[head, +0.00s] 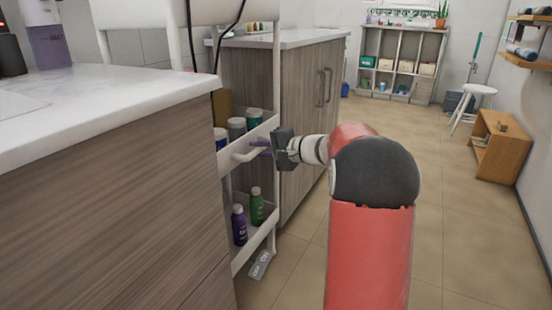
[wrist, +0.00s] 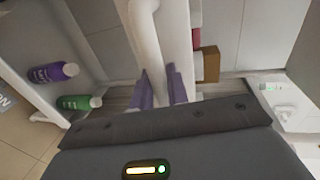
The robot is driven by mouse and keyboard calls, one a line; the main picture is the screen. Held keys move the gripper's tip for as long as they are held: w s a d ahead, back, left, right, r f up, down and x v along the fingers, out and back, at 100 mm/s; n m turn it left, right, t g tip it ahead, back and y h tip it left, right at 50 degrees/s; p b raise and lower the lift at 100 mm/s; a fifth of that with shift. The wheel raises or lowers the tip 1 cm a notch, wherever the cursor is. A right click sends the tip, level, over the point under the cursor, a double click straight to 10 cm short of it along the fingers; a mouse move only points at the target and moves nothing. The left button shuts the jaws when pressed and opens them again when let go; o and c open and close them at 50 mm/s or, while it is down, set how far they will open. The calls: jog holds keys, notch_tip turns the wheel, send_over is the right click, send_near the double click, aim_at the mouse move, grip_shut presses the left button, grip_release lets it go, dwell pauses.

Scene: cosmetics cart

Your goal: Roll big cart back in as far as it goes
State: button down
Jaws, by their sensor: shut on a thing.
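The tall white cart (head: 252,250) stands in the gap between two wood-fronted counters, with its near end showing. Its shelves hold bottles. A white bar handle (head: 246,155) sticks out at its middle shelf. My gripper (head: 262,147) reaches in from the right and is shut on this handle. In the wrist view the purple fingers of my gripper (wrist: 161,88) stand on both sides of the white handle (wrist: 145,35). The cart's white frame (wrist: 177,35) is beside it. How deep the gap goes behind the cart is hidden.
A marble-topped counter (head: 110,88) fills the left. Another counter (head: 308,105) with long door handles stands beyond the cart. Purple (head: 239,225) and green (head: 256,206) bottles stand on the low shelf. A stool (head: 473,100) and wooden box (head: 500,145) are right. The floor between is clear.

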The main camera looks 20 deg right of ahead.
jog(key=x, duration=0.2)
jog(key=r+x, duration=0.1)
jog(key=x, duration=0.2)
jog(key=b+x, duration=0.1)
jog(key=x, duration=0.2)
jog(key=shift+w+a+r, duration=0.3)
jog(key=shift+w, duration=0.05)
jog(key=shift+w+r, duration=0.1)
jog(key=shift+w, duration=0.05)
jog(key=shift+a+r, duration=0.1)
jog(key=c, duration=1.4)
grip_release()
jog(key=shift+w, duration=0.1)
jog(key=v, duration=0.8)
jog(key=shift+f, duration=0.3)
